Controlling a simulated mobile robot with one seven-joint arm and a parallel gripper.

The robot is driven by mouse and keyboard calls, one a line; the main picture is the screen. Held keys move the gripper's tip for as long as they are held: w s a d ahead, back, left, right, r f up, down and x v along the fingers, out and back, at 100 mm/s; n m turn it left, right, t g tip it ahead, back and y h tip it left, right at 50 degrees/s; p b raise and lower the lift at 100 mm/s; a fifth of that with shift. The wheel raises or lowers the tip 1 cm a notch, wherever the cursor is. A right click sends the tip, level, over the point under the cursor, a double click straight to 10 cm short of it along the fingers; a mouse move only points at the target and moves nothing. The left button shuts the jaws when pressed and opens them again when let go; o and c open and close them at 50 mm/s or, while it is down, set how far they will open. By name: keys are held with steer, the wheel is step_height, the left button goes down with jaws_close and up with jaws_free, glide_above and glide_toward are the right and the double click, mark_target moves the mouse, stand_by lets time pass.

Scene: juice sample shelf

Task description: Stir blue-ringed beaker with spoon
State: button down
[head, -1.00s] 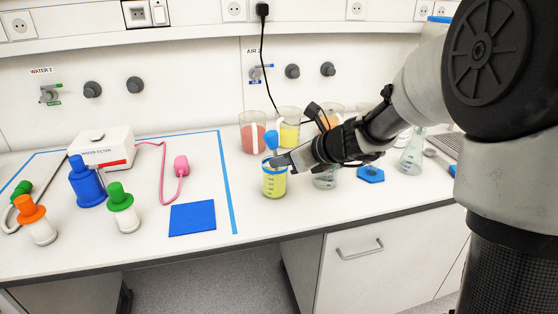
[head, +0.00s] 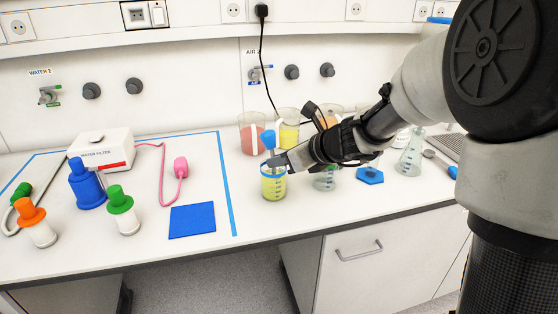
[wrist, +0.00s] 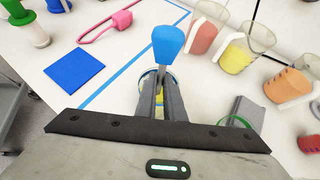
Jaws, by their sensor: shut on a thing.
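The blue-ringed beaker (head: 273,187) stands on the bench and holds yellow liquid. My gripper (head: 278,160) is just above its rim, shut on the spoon. The spoon's blue handle (head: 268,139) sticks up above the fingers, close to upright. In the wrist view the handle (wrist: 168,44) rises beyond my fingertips (wrist: 163,90). The beaker's blue rim (wrist: 147,76) shows partly around the fingers there. The spoon's lower end is hidden by the fingers and the beaker.
Behind stand beakers of red (head: 252,138) and yellow (head: 288,132) liquid. A green-ringed beaker (wrist: 237,122) is close to the right of my gripper. A blue hexagonal base (head: 370,175) and a flask (head: 410,158) are further right. A blue mat (head: 192,220) lies left, with clear bench between.

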step_height(320, 180, up, 11)
steer(key=p, duration=0.9)
steer(key=shift+r+p, duration=0.15)
steer(key=shift+p, duration=0.15)
